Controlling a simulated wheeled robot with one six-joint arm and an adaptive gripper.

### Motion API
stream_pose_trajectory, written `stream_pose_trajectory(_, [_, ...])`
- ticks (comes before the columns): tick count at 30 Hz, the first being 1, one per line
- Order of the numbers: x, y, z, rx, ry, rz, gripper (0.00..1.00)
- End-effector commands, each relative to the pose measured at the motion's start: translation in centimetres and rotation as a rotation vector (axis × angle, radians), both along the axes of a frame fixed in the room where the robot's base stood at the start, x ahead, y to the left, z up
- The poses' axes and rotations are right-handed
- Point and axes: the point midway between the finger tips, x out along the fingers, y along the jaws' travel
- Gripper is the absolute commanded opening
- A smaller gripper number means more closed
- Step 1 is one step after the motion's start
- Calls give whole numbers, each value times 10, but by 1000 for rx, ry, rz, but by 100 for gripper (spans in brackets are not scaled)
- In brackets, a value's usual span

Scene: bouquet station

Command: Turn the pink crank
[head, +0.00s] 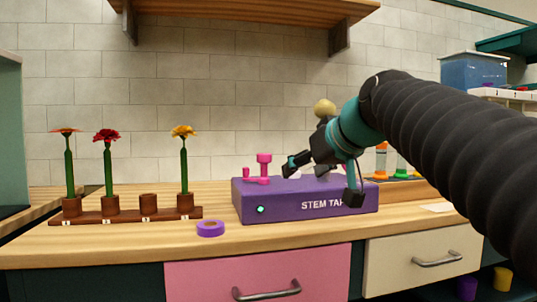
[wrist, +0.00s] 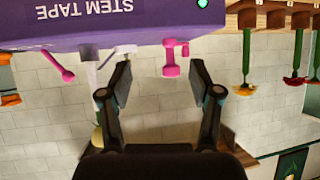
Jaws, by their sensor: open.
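The pink crank (head: 263,166) stands on the top left of the purple STEM TAPE box (head: 285,207), with a taller post and a shorter one joined by a low arm. It also shows in the upside-down wrist view (wrist: 170,70), between the fingers and nearer the right one, with no visible contact. My gripper (head: 322,180) is open and empty, over the box and right of the crank in the head view. It also shows in the wrist view (wrist: 160,75). My gripper hides part of the box's top and right end.
A second pink lever (wrist: 55,66) and a white part (wrist: 91,55) show on the box in the wrist view. A purple tape roll (head: 210,229) lies before the box. A brown rack (head: 130,216) with three flowers stands left. The front counter is mostly clear.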

Motion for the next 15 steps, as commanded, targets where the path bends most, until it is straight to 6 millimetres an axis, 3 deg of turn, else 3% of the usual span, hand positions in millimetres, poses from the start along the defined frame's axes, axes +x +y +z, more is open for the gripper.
stream_pose_trajectory(3, [18, 13, 37, 11, -70, 49, 63])
stream_pose_trajectory(6, [26, 19, 55, 15, -108, 75, 63])
stream_pose_trajectory(10, [31, 24, 64, 17, -130, 91, 63])
stream_pose_trajectory(15, [44, 32, 59, 19, -130, 94, 63])
